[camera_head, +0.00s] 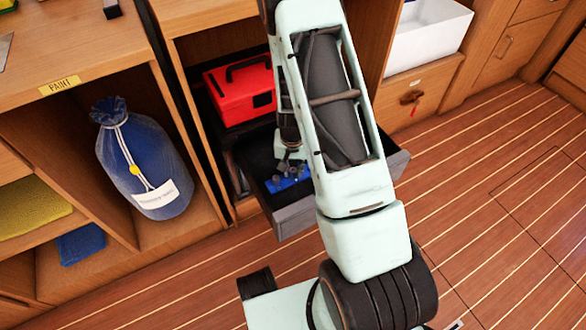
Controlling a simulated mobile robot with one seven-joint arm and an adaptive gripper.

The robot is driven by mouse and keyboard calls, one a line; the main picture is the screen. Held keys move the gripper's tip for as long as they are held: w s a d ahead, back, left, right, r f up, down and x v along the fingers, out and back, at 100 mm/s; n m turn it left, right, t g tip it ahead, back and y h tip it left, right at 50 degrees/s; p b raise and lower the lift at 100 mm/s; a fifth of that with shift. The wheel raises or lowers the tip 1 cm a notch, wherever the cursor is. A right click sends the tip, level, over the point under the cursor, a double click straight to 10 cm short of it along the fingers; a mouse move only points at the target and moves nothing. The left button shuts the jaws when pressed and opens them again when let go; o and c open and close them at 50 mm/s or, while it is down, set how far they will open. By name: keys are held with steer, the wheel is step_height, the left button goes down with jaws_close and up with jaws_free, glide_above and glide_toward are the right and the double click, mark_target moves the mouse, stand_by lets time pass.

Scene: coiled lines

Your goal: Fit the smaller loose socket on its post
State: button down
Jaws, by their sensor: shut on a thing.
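My gripper (290,158) points down into an open grey drawer (297,216), just above a blue rack (291,183) with small grey pieces on it. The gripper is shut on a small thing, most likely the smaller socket. My own arm and fingers hide most of it. Grey sockets or posts on the blue rack are too small to tell apart. I cannot tell whether the held piece touches a post.
A red toolbox (242,92) sits on the shelf behind the drawer. A blue bag (146,160) stands in the left cubby. A white bin (428,38) is at the upper right. The plank floor (480,210) at right is clear.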

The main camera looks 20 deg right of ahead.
steer(key=c, duration=1.9)
jaws_free()
steer(key=shift+o, duration=0.5)
steer(key=o, duration=0.4)
steer(key=shift+o, duration=0.2)
step_height(320, 180, up, 5)
steer(key=p, duration=0.4)
steer(key=shift+r, duration=0.1)
step_height(320, 180, up, 12)
steer(key=s, duration=0.1)
steer(key=shift+s+a, duration=0.2)
steer(key=shift+a, duration=0.05)
